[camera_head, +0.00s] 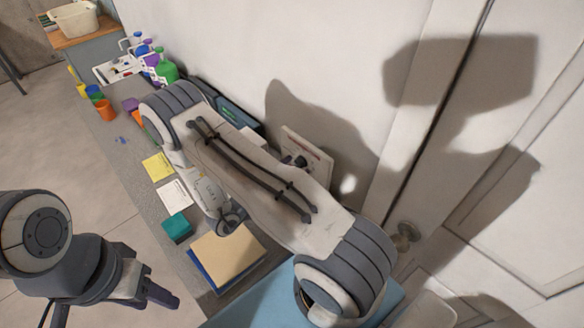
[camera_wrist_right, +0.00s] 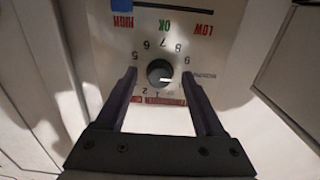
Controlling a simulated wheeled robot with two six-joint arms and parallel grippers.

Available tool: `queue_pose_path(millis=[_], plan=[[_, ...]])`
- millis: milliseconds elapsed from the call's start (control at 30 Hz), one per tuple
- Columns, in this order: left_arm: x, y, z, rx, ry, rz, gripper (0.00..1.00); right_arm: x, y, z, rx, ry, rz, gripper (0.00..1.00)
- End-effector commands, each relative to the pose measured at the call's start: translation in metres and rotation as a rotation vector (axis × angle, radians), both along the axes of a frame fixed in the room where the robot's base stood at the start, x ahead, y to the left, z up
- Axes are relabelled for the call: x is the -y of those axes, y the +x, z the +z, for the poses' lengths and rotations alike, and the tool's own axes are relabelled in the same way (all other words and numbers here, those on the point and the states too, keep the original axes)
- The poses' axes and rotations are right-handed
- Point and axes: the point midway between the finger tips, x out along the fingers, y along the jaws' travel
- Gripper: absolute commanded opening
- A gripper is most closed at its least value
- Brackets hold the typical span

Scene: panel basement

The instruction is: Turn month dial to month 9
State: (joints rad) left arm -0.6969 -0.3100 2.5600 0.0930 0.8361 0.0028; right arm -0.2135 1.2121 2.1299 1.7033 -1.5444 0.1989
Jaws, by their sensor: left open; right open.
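The month dial is a dark round knob (camera_wrist_right: 160,73) on a white panel (camera_wrist_right: 215,22), with numbers around it that appear upside down in the right wrist view. A light mark on the knob points to the lower right, away from the 9 at its upper right. My right gripper (camera_wrist_right: 160,76) is open, with one finger on each side of the knob; I cannot tell whether they touch it. In the head view the panel (camera_head: 318,155) is on the wall, partly behind my right arm, which hides the right fingertips. My left gripper (camera_head: 152,280) is open and empty at lower left.
A grey counter along the wall holds a yellow note (camera_head: 158,167), a teal box (camera_head: 176,228), a tan book (camera_head: 228,255) and several coloured containers. A door with a round knob (camera_head: 405,232) stands to the right.

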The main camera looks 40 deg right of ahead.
Motion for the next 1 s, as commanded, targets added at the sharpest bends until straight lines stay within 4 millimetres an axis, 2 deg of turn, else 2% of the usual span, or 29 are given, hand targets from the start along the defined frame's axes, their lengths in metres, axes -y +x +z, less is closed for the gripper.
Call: queue_pose_path(millis=[33,200,567,1000], plan=[[0.0,0.0,-0.0001,0.0,0.0,0.0,0.5,-0.0002,0.0001,0.0,0.0,0.0,0.0,0.63],[0.0,0.0,-0.0001,0.0,0.0,0.0,0.5,-0.0004,0.0001,0.0,0.0,0.0,0.0,0.0],[0.0,0.0,0.0003,0.0,0.0,0.0,0.5,-0.0006,0.0001,0.0002,-0.058,-0.004,0.0,0.0],[0.0,0.0,0.0027,0.0,0.0,0.0,0.5,-0.0007,-0.0005,0.0005,-0.344,-0.027,0.001,0.0]])
